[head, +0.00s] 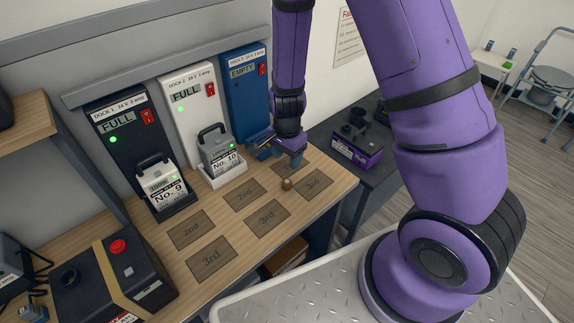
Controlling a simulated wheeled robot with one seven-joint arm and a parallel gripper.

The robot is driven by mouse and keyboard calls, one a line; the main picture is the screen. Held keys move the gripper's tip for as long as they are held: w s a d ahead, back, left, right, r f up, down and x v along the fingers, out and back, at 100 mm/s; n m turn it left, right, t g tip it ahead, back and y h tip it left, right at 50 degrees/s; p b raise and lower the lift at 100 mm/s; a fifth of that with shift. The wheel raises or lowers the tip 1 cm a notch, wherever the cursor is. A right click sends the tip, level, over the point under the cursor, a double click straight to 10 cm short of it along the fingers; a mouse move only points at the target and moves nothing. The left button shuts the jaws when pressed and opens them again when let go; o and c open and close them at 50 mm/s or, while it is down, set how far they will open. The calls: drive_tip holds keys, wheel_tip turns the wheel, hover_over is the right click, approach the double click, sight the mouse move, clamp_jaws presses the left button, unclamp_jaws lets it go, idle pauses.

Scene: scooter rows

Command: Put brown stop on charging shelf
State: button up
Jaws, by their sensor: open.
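The brown stop (287,184) is a small, round brown piece. It appears to rest on the wooden charging shelf (214,213), between a "2nd" and a "3rd" marked plate at the right end. My gripper (281,158) points down just behind and above the stop, with its blue-grey fingers apart. Nothing shows between the fingers. The stop looks apart from the fingers, though the exact height gap cannot be told.
Batteries No. 9 (165,187) and No. 10 (220,157) stand in docks reading FULL. The blue dock (245,85) reads EMPTY. A black box with a red button (118,247) stands front left. A purple-black battery (357,148) sits on the dark surface to the right.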

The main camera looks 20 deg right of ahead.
drive_tip(key=s+d+r+n+t+y, duration=0.1)
drive_tip(key=s+r+n, duration=0.15)
drive_tip(key=r, duration=0.95)
drive_tip(key=s+d+r+n+t+y, duration=0.15)
drive_tip(key=r+n, duration=0.25)
drive_tip(key=r, duration=0.8)
drive_tip(key=s+d+r+n+t+h, duration=0.2)
drive_tip(key=s+d+r+n, duration=0.2)
drive_tip(key=s+r, duration=0.9)
drive_tip(key=s+n, duration=0.2)
drive_tip(key=s, duration=0.2)
drive_tip(key=shift+d+r+t, duration=0.2)
drive_tip(key=shift+r+t, duration=0.15)
